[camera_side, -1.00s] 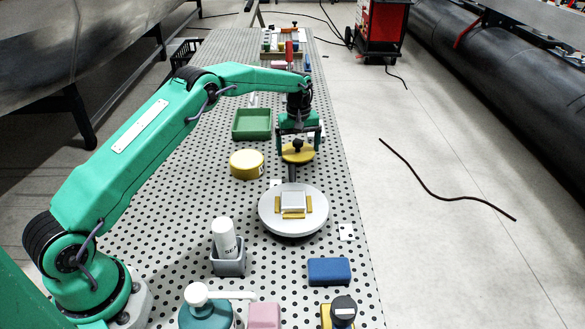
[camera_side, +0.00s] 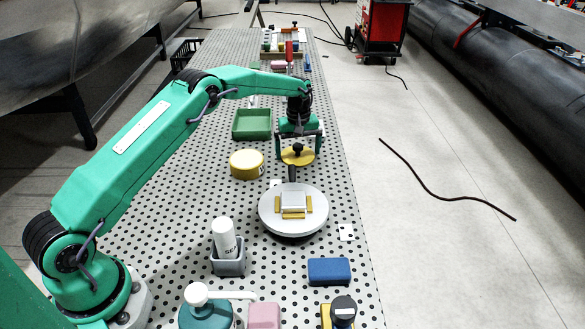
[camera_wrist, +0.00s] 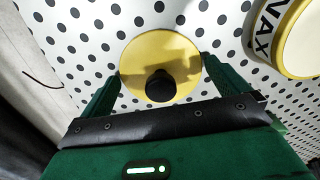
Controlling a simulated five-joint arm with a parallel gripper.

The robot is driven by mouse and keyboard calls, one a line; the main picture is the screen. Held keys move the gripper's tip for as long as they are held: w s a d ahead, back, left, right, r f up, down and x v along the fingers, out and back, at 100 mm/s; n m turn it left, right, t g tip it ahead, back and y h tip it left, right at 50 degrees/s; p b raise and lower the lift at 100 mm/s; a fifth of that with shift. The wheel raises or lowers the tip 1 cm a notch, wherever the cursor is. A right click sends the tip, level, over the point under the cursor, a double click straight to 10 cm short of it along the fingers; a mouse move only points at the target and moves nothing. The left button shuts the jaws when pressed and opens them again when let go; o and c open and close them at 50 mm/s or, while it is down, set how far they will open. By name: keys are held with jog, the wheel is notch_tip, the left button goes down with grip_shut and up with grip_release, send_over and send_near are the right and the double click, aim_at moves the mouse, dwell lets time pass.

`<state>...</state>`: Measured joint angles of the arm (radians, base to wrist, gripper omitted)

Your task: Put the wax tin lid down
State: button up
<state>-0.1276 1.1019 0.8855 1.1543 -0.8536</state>
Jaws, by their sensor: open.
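The wax tin lid is a yellow disc with a black knob (camera_side: 298,156). It lies flat, apparently on the perforated table top, behind the round white turntable. In the wrist view the lid (camera_wrist: 180,50) shows between my fingers, with its knob nearest me. My gripper (camera_side: 299,152) is open over the lid, one finger on each side. In the wrist view neither finger of my gripper (camera_wrist: 157,75) touches the knob. The yellow wax tin (camera_side: 247,165) stands to the left of the lid; part of it, with its lettering, shows in the wrist view (camera_wrist: 293,60).
The white turntable (camera_side: 268,216) bears a grey block and yellow pieces. A green tray (camera_side: 252,136) stands behind the tin. A grey holder (camera_side: 229,262) with a white bottle and a blue block (camera_side: 329,271) stand nearer the front. The table's right edge runs close to the lid.

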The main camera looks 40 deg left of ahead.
aim_at(298, 147)
notch_tip(298, 147, up, 12)
dwell(0.6)
jog(key=shift+r, duration=0.1)
dwell(0.4)
jog(key=s+d+r+m+t, duration=0.1)
jog(key=s+d+r+m, duration=0.2)
jog(key=s+r, duration=0.6)
jog(key=s+d+r+m+t, duration=0.2)
jog(key=s+r+m, duration=0.1)
jog(key=s+r, duration=0.55)
jog(key=s+d+f+m+t, duration=0.1)
jog(key=s+f+m, duration=0.1)
jog(key=s, duration=0.9)
jog(key=s+d+f+m+t, duration=0.1)
jog(key=s+d+f+m, duration=0.1)
jog(key=s, duration=1)
jog(key=shift+s+f+m+t, duration=0.25)
jog(key=shift+f+m+t, duration=0.05)
jog(key=shift+f+m, duration=0.35)
